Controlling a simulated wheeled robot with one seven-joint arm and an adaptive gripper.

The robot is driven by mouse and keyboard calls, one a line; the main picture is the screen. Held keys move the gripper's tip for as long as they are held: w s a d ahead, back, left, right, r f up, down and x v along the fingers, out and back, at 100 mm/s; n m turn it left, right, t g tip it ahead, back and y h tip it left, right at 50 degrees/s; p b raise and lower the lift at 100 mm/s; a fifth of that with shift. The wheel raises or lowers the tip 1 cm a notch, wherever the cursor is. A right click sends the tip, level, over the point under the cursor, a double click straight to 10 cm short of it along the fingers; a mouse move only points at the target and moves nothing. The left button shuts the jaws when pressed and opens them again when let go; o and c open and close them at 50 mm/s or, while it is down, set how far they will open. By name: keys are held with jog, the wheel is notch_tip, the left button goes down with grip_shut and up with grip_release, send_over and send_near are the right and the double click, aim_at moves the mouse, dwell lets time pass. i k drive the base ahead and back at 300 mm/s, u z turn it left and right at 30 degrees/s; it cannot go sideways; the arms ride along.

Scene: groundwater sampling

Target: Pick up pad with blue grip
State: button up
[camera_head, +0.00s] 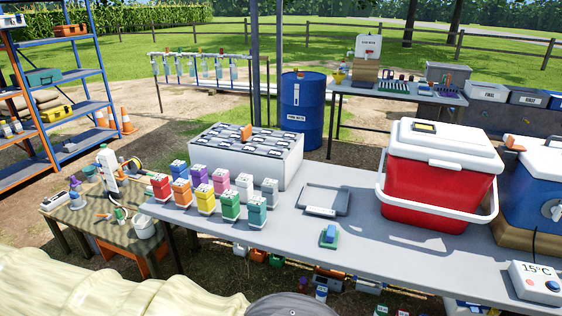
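A small green pad with a blue grip (329,236) lies on the grey table (385,258), near its front edge. It sits in front of a flat grey tray (325,200) and apart from it. Nothing touches or covers the pad. My gripper is not in this view.
Several coloured containers (230,206) stand left of the pad, before a white partitioned box (240,160). A red cooler with a white lid (435,175) stands to the right. A white 15°C unit (537,283) sits at the front right. The table around the pad is clear.

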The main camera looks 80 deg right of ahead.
aim_at(330, 237)
jog(key=u, duration=0.05)
jog(key=i, duration=0.4)
jog(key=z, duration=2.45)
